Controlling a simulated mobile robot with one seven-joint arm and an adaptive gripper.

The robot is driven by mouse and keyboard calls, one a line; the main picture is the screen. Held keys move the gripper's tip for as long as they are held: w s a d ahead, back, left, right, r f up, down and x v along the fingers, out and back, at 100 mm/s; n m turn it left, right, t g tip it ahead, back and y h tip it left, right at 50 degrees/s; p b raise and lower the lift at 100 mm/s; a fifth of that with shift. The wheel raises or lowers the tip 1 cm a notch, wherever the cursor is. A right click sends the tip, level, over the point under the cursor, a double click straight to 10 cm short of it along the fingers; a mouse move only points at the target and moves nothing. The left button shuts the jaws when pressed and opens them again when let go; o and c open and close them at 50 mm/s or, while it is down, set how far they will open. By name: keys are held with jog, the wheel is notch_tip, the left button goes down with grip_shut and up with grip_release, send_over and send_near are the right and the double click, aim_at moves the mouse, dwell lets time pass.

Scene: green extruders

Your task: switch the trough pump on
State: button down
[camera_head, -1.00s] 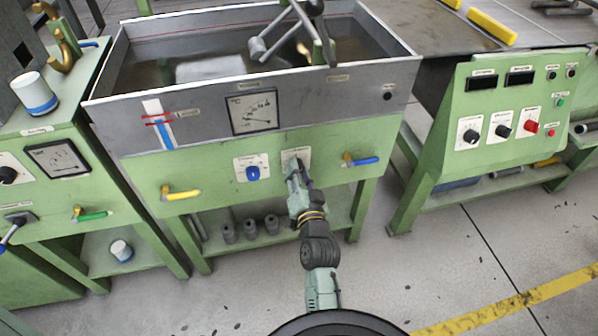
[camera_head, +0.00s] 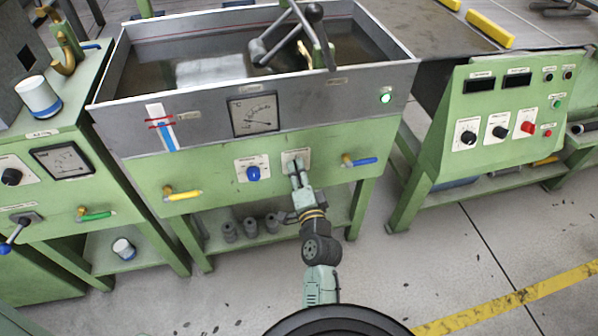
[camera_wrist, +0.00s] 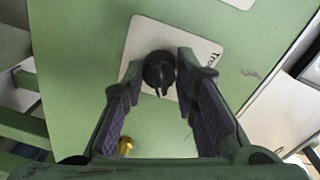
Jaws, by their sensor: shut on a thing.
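The trough (camera_head: 330,85) is a grey metal tank on a green front panel (camera_head: 215,175). Its black rotary knob (camera_wrist: 159,72) sits on a white label plate, which also shows in the head view (camera_head: 303,154). My gripper (camera_head: 296,168) is at this plate and mostly hides the knob there. In the wrist view, the purple-padded fingers of my gripper (camera_wrist: 160,64) stand on both sides of the knob, shut on it. The knob's pointer aims down in that view. A green lamp (camera_head: 385,98) at the trough's right front is lit.
A blue knob (camera_head: 253,173) is just left of my gripper. A yellow-handled valve (camera_head: 183,195) and a blue-handled valve (camera_head: 362,161) flank the panel. A dial gauge (camera_head: 253,115) is above. Green consoles stand at both sides; the floor in front is clear.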

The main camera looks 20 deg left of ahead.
aim_at(295, 137)
dwell(0.4)
jog(key=c, duration=1.3)
grip_release()
notch_tip(295, 137, up, 10)
jog(key=shift+r, duration=0.1)
jog(key=shift+a, duration=0.1)
